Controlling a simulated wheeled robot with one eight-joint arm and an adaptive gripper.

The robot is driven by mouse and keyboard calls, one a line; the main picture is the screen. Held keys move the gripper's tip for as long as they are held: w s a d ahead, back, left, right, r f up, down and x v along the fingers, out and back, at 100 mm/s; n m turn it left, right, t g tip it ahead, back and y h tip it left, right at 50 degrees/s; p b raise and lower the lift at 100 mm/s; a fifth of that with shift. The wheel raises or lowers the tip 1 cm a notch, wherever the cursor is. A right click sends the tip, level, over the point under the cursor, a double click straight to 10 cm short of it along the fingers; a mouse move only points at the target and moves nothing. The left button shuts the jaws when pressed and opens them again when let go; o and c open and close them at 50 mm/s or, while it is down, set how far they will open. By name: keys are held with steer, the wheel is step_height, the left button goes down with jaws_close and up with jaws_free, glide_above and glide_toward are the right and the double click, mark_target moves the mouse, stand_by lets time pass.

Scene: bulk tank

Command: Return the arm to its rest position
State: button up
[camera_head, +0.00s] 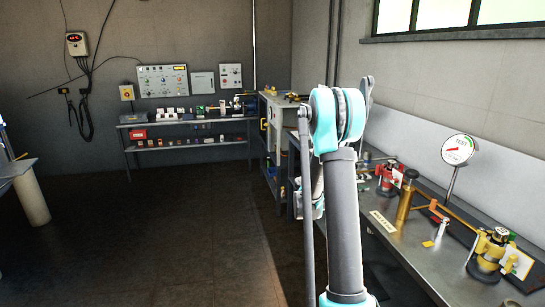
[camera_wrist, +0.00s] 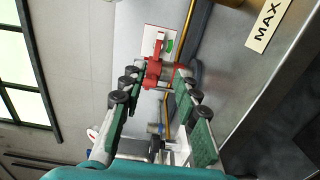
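My arm (camera_head: 343,215) rises through the middle of the head view in grey and teal, bent at a teal joint. My gripper (camera_wrist: 155,82) shows in the wrist view with its two green-padded fingers spread apart. No held thing shows between the fingers. A red valve-like device (camera_wrist: 153,72) appears beyond the fingertips, in front of a white card. In the head view my arm hides most of the gripper.
A steel bench (camera_head: 420,240) runs along the right wall, with a red device (camera_head: 388,178), a brass-coloured fitting (camera_head: 405,200), a test gauge (camera_head: 458,150) and a yellow device (camera_head: 490,252). A shelf (camera_head: 190,143) stands at the back. The floor (camera_head: 160,230) at left is clear.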

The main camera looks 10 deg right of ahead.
steer(key=s+a+f+t+y, duration=0.1)
steer(key=s+a+f+y, duration=0.3)
steer(key=s+a, duration=0.5)
steer(key=s+a+f+y, duration=0.5)
steer(key=s+a+y, duration=0.3)
steer(key=a, duration=0.3)
steer(key=s+a+f+m+t+y, duration=0.1)
steer(key=s+a+f+y, duration=0.3)
steer(key=s+a, duration=0.5)
steer(key=shift+s+a+f+t+y, duration=0.2)
steer(key=shift+s+a+t+y, duration=0.15)
steer(key=shift+s+y, duration=0.55)
steer(key=shift+a, duration=0.1)
